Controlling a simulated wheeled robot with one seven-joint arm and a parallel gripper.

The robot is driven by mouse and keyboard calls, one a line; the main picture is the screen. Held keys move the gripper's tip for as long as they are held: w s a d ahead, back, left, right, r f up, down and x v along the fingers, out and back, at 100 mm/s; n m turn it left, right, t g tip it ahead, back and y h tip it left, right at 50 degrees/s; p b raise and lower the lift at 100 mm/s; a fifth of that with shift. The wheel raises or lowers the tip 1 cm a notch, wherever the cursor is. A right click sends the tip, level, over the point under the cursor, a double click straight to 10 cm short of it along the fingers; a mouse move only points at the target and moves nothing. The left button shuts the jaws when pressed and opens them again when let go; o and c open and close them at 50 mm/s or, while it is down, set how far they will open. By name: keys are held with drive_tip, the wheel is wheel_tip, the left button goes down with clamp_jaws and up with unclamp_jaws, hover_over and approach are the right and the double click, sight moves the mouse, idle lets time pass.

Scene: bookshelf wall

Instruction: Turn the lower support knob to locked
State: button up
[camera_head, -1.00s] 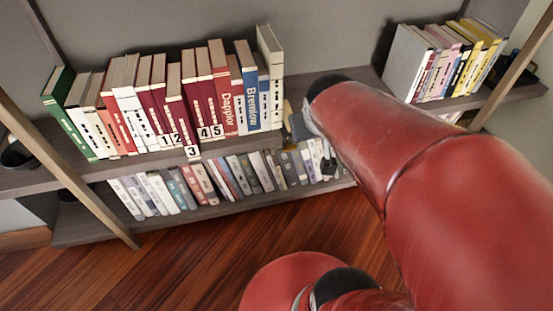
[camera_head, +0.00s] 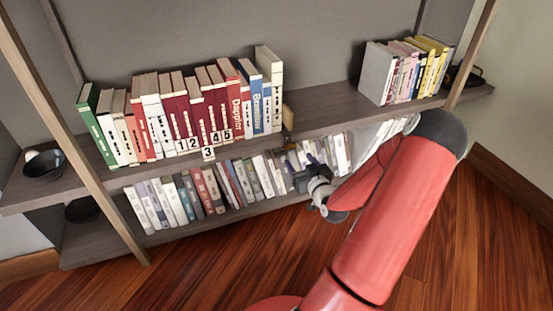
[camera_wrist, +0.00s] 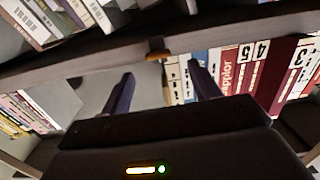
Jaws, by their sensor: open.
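A small orange-brown piece (camera_wrist: 157,55), which looks like the support knob, sits at the shelf edge in the wrist view, between and beyond my fingertips. Its turn position and any lock marking are too small to tell. A tan and dark piece (camera_head: 288,116) stands at the right end of the upper book row in the head view; I cannot tell whether it belongs to the knob. My gripper (camera_wrist: 161,69) is open and empty, its two dark fingers apart. In the head view my gripper (camera_head: 298,166) is in front of the lower book row, below the upper shelf's edge.
The upper shelf (camera_head: 330,118) holds red and white books (camera_head: 185,115) at left and yellow and pink books (camera_head: 420,70) at right, with bare board between. Lower-row books (camera_head: 225,185) stand behind my gripper. A dark bowl (camera_head: 44,165) is far left. A wooden upright (camera_head: 75,130) crosses at left.

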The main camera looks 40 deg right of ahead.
sight(292, 148)
drive_tip(key=shift+t, duration=0.3)
drive_tip(key=x, duration=0.7)
drive_tip(key=shift+d, duration=0.25)
drive_tip(key=c, duration=1)
